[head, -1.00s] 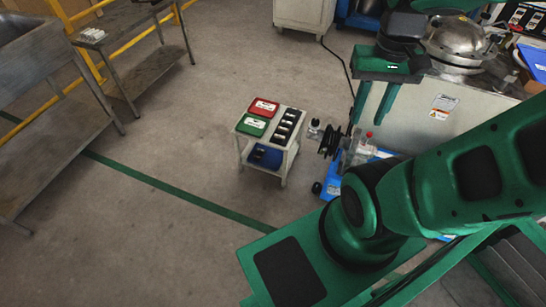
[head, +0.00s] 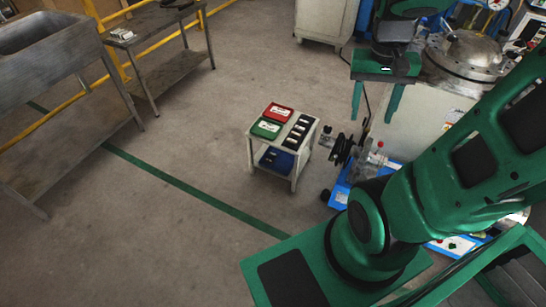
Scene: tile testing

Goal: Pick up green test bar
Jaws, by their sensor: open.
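A small light-grey cart (head: 309,130) stands on the floor near the middle of the head view. On its top are a green tray (head: 266,128) with a light patch inside, a red tray (head: 278,112) behind it, and a dark rack (head: 297,132) with light pieces along the right side. A separate green test bar cannot be made out at this size. My gripper (head: 376,102) is open and empty, its two green fingers pointing down, up and to the right of the cart and apart from it.
A blue bin (head: 277,159) sits on the cart's lower shelf. Right of the cart are a black spool-like object (head: 342,150), a bottle and a blue base (head: 340,190). A steel machine (head: 465,60) stands at upper right. Steel tables (head: 65,60) stand left. The floor left of the cart is clear.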

